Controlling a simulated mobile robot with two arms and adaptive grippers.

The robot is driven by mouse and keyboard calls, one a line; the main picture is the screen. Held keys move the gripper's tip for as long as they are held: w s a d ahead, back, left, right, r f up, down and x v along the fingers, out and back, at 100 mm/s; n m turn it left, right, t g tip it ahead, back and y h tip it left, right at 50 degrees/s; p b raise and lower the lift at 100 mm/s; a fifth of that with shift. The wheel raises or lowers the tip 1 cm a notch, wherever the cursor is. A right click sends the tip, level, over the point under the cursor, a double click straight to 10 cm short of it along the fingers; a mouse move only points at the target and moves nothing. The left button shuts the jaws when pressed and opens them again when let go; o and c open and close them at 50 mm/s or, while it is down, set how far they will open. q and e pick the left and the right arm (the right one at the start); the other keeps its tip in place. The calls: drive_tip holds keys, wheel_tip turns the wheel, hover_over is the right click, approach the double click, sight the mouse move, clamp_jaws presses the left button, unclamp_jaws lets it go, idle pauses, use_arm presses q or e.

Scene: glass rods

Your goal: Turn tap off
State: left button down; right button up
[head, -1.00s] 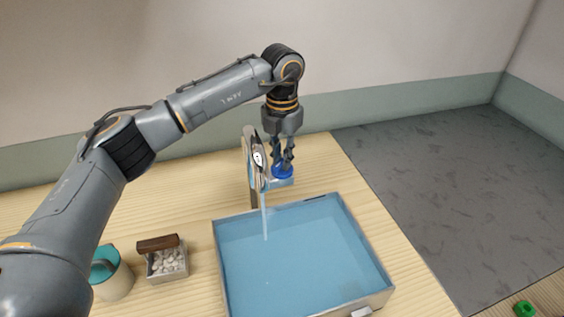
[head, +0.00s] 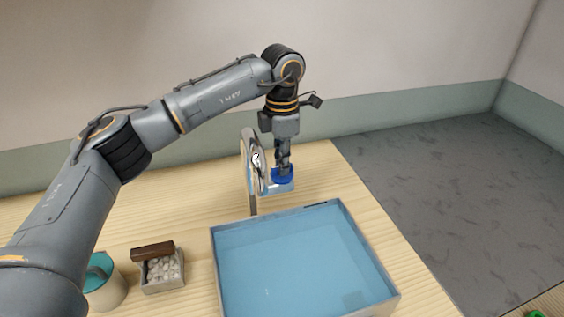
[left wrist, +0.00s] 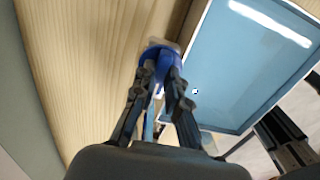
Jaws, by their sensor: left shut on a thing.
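The tap has a shiny curved metal spout (head: 254,160) standing behind the basin. No water stream shows below it now. Its blue knob (head: 284,176) sits just right of the spout and also shows in the left wrist view (left wrist: 158,53). My left gripper (head: 283,165) points straight down from above and is shut on the blue knob; its fingers (left wrist: 158,72) lie on either side of the knob in the left wrist view. My right gripper is not in view.
A blue basin (head: 217,262) stands in front of the tap. A grey box of pale pebbles (head: 163,284) with a brown block (head: 153,251) and a white and teal canister (head: 108,293) stand at left. The wooden counter (head: 190,219) is otherwise clear.

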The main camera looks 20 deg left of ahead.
use_arm(q)
drive_tip(key=shift+r, duration=0.1)
idle(0.4)
drive_tip(key=c, duration=1.4)
unclamp_jaws()
drive_tip(key=shift+o, duration=0.2)
wheel_tip(320, 180, up, 12)
